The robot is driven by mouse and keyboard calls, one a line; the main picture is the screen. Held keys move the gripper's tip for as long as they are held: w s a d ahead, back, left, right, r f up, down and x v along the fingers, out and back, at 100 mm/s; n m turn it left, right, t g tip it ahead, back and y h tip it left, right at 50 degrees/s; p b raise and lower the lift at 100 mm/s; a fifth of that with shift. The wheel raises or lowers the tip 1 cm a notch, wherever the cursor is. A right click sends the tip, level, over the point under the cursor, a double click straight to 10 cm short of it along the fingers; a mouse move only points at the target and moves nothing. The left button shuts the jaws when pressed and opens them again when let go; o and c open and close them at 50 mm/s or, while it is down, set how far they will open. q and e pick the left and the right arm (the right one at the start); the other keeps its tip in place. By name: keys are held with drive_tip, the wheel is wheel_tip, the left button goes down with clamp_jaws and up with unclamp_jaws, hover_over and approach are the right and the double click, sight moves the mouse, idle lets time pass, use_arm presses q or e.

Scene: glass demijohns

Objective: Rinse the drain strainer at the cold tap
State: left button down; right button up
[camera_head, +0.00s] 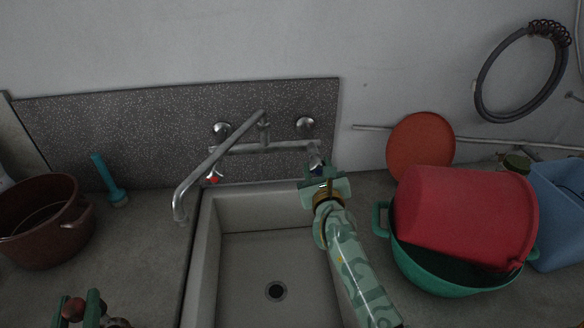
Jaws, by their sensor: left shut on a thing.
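The wall tap has a long spout (215,155) swung left; its tip hangs over the counter left of the sink. No water shows. The hot handle (213,179) is marked red. The cold handle (315,166), marked blue, is partly hidden behind my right gripper (325,184), which is right at it; whether its jaws are closed is unclear. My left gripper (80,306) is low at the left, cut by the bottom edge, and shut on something. A small dark, metallic edge beside it may be the drain strainer (116,323); it is mostly out of frame.
The sink (250,262) is empty, with a drain hole (275,291). A brown pot (45,245) and a turquoise brush (108,182) stand left. Right are a green basin (425,270) holding a red tub (465,215), an orange-red lid (420,145) and a blue container (562,210).

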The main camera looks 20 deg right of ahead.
sight(70, 307)
use_arm(q)
wheel_tip(70, 307, up, 2)
drive_tip(key=shift+r+p, duration=0.15)
drive_tip(key=shift+p, duration=0.85)
use_arm(e)
drive_tip(key=shift+r+n, duration=0.2)
drive_tip(key=shift+n, duration=1)
use_arm(q)
drive_tip(key=shift+r+p, duration=0.3)
use_arm(e)
drive_tip(key=shift+f+n, duration=0.15)
drive_tip(key=shift+n, duration=0.45)
use_arm(q)
drive_tip(key=shift+f, duration=0.1)
use_arm(e)
drive_tip(key=shift+f, duration=0.1)
drive_tip(key=o, duration=1)
drive_tip(key=v, duration=1.2)
